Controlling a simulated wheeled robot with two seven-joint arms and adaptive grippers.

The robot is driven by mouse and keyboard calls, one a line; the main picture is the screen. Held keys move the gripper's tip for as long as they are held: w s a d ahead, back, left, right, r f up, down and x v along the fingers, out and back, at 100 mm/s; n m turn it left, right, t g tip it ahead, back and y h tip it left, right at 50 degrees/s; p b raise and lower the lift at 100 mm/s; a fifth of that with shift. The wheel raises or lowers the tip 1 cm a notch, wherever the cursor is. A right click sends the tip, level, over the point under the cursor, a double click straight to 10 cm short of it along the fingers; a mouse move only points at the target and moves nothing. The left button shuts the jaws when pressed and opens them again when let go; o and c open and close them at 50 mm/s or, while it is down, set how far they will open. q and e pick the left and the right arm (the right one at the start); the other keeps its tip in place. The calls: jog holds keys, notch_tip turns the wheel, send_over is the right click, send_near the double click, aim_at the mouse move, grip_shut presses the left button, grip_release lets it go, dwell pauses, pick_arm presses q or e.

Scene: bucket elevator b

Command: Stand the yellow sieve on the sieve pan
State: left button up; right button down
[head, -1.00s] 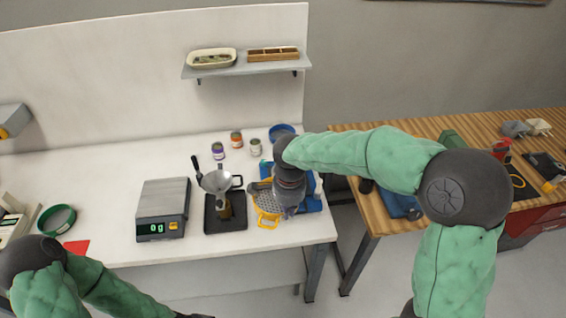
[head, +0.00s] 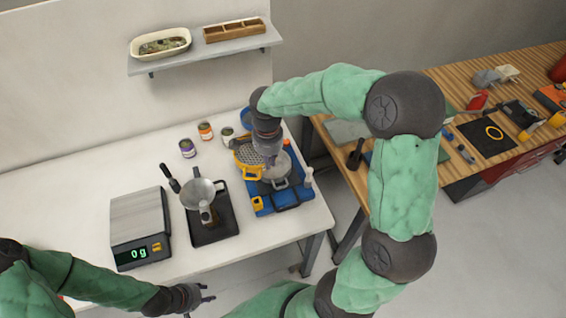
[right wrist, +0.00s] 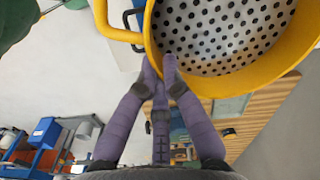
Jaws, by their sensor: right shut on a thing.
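The yellow sieve (head: 243,153) has a yellow rim, a side handle and a perforated metal floor. My right gripper (head: 270,160) is shut on its rim; in the right wrist view the fingers (right wrist: 168,75) pinch the near edge of the sieve (right wrist: 222,35). The round silver sieve pan (head: 279,182) stands on a blue base (head: 291,197), partly hidden by my right gripper. The sieve is up and left of the pan's middle in the head view; I cannot tell the gap between them. My left gripper (head: 208,294) is open and empty at the table's front edge.
A black tray (head: 222,229) with a metal funnel (head: 200,193) stands left of the blue base. A scale (head: 140,225) reading 0 g is further left. Several small cans (head: 187,148) and a blue bowl (head: 246,117) stand behind. The left tabletop is largely clear.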

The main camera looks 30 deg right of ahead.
jog(key=d+f, duration=0.2)
jog(key=f, duration=0.1)
jog(key=w+d+f, duration=0.1)
jog(key=d+f, duration=0.1)
jog(key=f, duration=0.1)
jog(key=w+d+f, duration=0.1)
jog(key=d+f, duration=0.2)
jog(key=f, duration=0.1)
jog(key=shift+d, duration=0.1)
jog(key=shift+s, duration=0.1)
jog(key=shift+f, duration=0.1)
jog(key=shift+f, duration=0.3)
jog(key=shift+f+b, duration=0.25)
jog(key=shift+b, duration=0.25)
